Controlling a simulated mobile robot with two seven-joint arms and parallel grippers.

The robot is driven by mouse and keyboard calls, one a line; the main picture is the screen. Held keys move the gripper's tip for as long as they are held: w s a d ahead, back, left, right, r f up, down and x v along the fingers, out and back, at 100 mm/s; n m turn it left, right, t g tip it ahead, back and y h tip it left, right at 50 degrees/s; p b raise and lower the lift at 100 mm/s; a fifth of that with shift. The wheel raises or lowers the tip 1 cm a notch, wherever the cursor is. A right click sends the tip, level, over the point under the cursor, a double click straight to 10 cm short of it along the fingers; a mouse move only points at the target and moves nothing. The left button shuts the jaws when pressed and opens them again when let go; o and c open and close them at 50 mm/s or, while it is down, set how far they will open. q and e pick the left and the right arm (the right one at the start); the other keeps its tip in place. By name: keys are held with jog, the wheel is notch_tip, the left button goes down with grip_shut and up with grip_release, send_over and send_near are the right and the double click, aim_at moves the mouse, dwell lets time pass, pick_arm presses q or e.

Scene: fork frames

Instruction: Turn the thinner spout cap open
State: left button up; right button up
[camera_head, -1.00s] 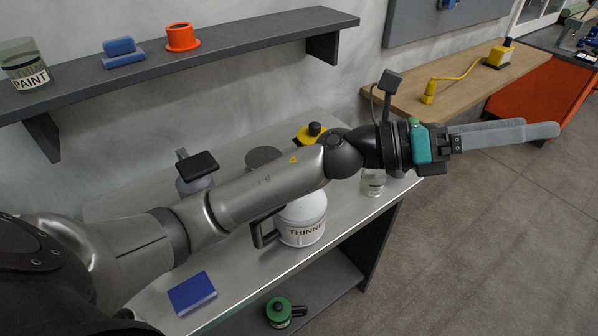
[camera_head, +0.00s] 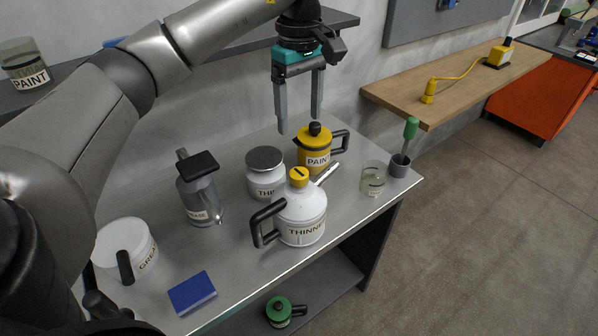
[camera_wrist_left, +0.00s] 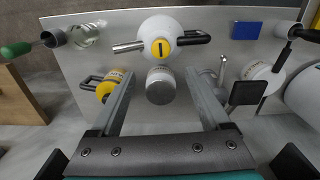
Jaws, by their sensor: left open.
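The white thinner can (camera_head: 301,217) stands upright on the grey workbench, its black handle to the left and its metal spout (camera_head: 328,173) pointing up and right. Its yellow cap (camera_head: 299,177) with a dark slot sits on top; it also shows in the left wrist view (camera_wrist_left: 160,47). My left gripper (camera_head: 299,125) points down, open and empty, above the back of the bench and well above the cap. In the left wrist view a grey-lidded jar (camera_wrist_left: 160,86) shows between its fingers. My right gripper is not seen.
A yellow paint pot (camera_head: 315,152), a grey-lidded jar (camera_head: 266,172) and a grey grease can (camera_head: 199,187) stand behind the thinner can. A glass jar (camera_head: 373,179) and a cup with a green-handled tool (camera_head: 399,165) are at right. A blue block (camera_head: 192,293) lies front left.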

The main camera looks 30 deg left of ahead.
aim_at(299, 172)
pick_arm(q)
notch_tip(299, 172, down, 15)
jog(key=shift+f, duration=0.1)
dwell(0.4)
grip_shut()
dwell(0.5)
